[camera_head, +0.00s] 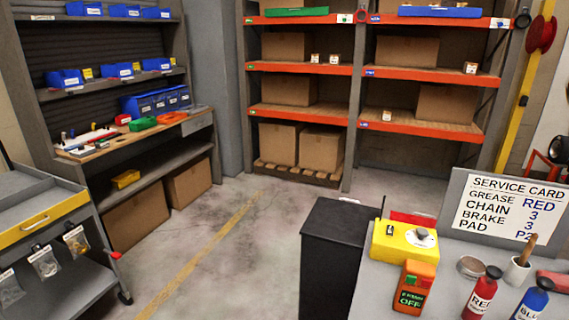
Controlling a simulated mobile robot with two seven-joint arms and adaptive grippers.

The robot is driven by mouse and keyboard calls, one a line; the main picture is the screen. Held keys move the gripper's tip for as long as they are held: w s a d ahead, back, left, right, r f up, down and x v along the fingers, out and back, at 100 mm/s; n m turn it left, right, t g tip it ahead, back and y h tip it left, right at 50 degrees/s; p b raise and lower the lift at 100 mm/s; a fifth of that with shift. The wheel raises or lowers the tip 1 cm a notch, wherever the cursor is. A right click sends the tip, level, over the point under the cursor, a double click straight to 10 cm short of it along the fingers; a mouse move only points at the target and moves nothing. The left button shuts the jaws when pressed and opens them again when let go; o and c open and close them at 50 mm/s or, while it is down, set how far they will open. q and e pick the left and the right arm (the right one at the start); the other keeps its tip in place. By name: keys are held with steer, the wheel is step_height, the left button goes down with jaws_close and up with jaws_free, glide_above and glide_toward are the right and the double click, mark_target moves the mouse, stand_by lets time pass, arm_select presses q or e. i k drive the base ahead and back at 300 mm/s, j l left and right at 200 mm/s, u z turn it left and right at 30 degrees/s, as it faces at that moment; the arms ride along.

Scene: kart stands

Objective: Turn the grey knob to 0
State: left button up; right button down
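A yellow box (390,246) stands at the left end of the grey bench on the right. A pale dial plate with a small grey knob (423,234) is on its top, toward the right side. The knob's setting and any numbers around it are too small to read. An orange device (413,288) with a green display reading "OFF" stands in front of the yellow box. Neither of my grippers is in view.
A service card board (505,215) stands on the grey bench (380,290), with a red bottle (481,296) and a blue bottle (533,302) before it. A black cabinet (330,260) is left of the bench. Open floor (240,235) lies beyond, toward shelves and a workbench.

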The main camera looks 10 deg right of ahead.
mark_target(422, 232)
steer(key=z, duration=1.25)
steer(key=j+u, duration=0.1)
steer(key=j, duration=0.5)
